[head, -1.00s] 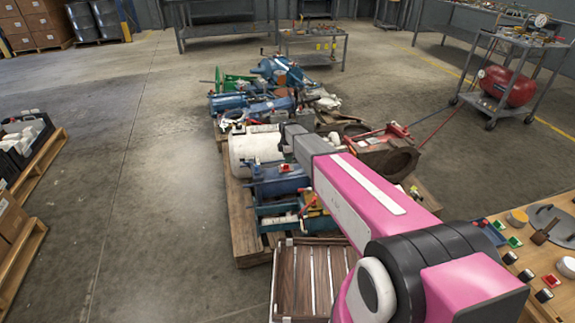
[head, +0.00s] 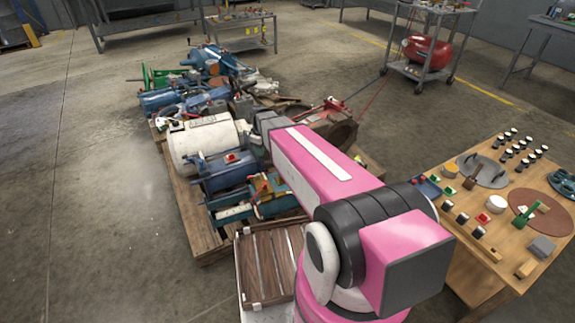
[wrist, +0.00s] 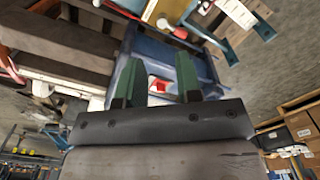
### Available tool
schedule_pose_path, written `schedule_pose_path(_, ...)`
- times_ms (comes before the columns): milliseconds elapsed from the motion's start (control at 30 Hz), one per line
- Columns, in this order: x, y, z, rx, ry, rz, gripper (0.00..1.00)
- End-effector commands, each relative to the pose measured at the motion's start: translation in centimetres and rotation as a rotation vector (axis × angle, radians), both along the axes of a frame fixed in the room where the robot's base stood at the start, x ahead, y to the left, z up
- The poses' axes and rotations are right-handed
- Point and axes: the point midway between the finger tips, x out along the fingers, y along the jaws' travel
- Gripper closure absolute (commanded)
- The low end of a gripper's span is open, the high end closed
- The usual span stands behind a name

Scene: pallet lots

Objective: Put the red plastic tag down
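My gripper (wrist: 154,64) shows in the wrist view with its two green fingers well apart and nothing clamped between them. A small red piece, which looks like the red plastic tag (wrist: 153,82), shows in the gap between the fingers, over a blue machine part (wrist: 140,45). I cannot tell its exact distance from the fingers. In the head view a small red tag with a white patch (head: 232,158) lies on top of the blue machine (head: 222,177) on the pallet.
The wooden pallet (head: 206,240) is crowded with machines, including a white tank (head: 203,142). A slatted wooden crate (head: 244,270) stands in front. A wooden table (head: 500,205) with knobs and small parts is at right. The floor at left is clear.

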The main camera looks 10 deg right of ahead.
Motion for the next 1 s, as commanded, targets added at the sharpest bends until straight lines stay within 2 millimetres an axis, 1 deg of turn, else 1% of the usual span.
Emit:
schedule_pose_path(33, -3.9, -1.9, 0.8, 0.000, 0.000, -0.123, 0.68)
schedule_pose_path(67, -5.3, -2.8, 1.0, 0.001, 0.000, -0.202, 0.68)
schedule_pose_path(100, -7.2, -3.9, 1.3, 0.001, 0.000, -0.305, 0.68)
schedule_pose_path(200, -11.3, -6.1, 2.1, 0.001, 0.000, -0.538, 0.68)
schedule_pose_path(300, -14.4, -7.6, 2.7, 0.003, -0.002, -0.721, 0.68)
schedule_pose_path(400, -16.2, -8.4, 3.1, 0.003, -0.003, -0.840, 0.68)
schedule_pose_path(533, -17.0, -8.9, 3.2, 0.004, -0.004, -0.909, 0.68)
schedule_pose_path(1000, -16.9, -8.9, 3.2, 0.004, -0.003, -0.915, 0.68)
